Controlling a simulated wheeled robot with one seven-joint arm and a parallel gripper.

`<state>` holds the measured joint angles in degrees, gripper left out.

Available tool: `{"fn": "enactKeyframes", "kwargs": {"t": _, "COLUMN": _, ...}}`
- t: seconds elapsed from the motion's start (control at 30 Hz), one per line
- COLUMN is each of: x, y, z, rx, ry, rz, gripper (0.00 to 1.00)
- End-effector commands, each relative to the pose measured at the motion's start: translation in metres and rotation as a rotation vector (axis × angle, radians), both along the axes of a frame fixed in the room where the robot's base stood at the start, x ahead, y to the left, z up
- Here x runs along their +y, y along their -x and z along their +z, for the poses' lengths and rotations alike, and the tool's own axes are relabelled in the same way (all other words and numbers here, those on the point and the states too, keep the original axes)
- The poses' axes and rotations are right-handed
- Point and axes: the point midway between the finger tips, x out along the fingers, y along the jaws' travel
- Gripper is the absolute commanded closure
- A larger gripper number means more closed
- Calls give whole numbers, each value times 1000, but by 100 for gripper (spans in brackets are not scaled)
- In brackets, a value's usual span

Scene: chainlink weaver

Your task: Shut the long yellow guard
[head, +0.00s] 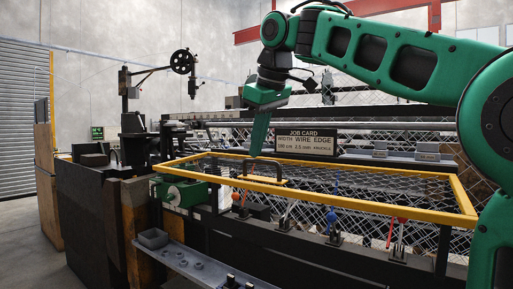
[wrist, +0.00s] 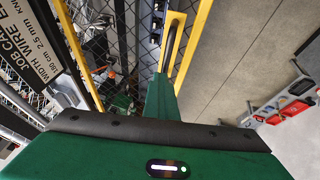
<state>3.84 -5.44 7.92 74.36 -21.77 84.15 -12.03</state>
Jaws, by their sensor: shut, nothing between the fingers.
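The long yellow guard (head: 375,203) is a rectangular frame that appears to lie nearly level over the front of the machine in the head view. A black handle (head: 264,164) stands on its front bar toward the left. My green gripper (head: 257,150) points down with its fingers together and empty, just above the handle in the picture. In the wrist view the shut fingers (wrist: 160,85) end close to the black handle (wrist: 182,42) and beside a yellow bar of the guard (wrist: 194,40). I cannot tell whether they touch.
A job card (head: 306,142) stands behind the guard. Several levers with coloured knobs, one blue (head: 331,216), rise below its front bar. A grey shelf (head: 195,262) with small parts runs along the front. Chain-link mesh lies behind. Bare floor (wrist: 240,50) shows in the wrist view.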

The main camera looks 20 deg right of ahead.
Motion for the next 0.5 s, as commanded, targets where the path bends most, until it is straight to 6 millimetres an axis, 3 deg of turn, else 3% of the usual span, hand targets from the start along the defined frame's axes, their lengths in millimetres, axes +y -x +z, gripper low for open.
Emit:
{"fn": "enactKeyframes", "kwargs": {"t": 0.2, "x": 0, "y": 0, "z": 0, "rx": 0, "ry": 0, "rz": 0, "gripper": 99}}
{"fn": "enactKeyframes", "kwargs": {"t": 0.3, "x": 0, "y": 0, "z": 0, "rx": 0, "ry": 0, "rz": 0, "gripper": 75}}
{"fn": "enactKeyframes", "kwargs": {"t": 0.33, "x": 0, "y": 0, "z": 0, "rx": 0, "ry": 0, "rz": 0, "gripper": 72}}
{"fn": "enactKeyframes", "kwargs": {"t": 0.5, "x": 0, "y": 0, "z": 0, "rx": 0, "ry": 0, "rz": 0, "gripper": 72}}
